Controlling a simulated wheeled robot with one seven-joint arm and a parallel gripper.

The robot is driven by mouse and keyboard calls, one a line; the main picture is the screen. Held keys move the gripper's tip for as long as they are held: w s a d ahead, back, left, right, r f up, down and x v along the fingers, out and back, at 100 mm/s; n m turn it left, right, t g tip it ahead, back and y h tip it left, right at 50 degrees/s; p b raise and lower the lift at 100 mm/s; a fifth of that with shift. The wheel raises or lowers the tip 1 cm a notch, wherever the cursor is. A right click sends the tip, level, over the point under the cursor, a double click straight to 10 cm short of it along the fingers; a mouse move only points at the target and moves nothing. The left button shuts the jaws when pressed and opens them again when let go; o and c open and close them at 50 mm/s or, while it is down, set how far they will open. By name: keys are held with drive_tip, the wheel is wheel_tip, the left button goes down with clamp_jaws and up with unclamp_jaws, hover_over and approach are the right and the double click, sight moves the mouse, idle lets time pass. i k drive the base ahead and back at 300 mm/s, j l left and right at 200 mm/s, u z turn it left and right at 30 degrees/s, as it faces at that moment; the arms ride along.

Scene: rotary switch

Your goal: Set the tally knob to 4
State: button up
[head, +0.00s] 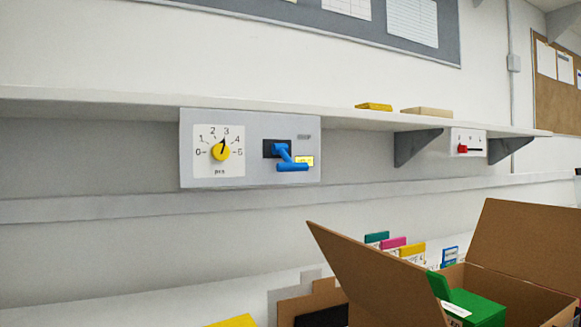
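The tally knob (220,153) is a yellow round knob with a black pointer. It sits on a white dial plate (231,171) marked 0 to 5, with "pcs" printed below. The pointer points up and slightly right, at about the 3. The dial is on the left half of a grey panel (252,180) mounted at the front of the shelf. My gripper is not in view, and nothing covers the knob.
A red slider (462,149) is farther right, past a bracket (414,145). Open cardboard boxes (380,275) fill the lower right. The space before the dial looks clear.

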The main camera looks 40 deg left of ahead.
sight(220, 151)
drive_tip(key=u, duration=1.95)
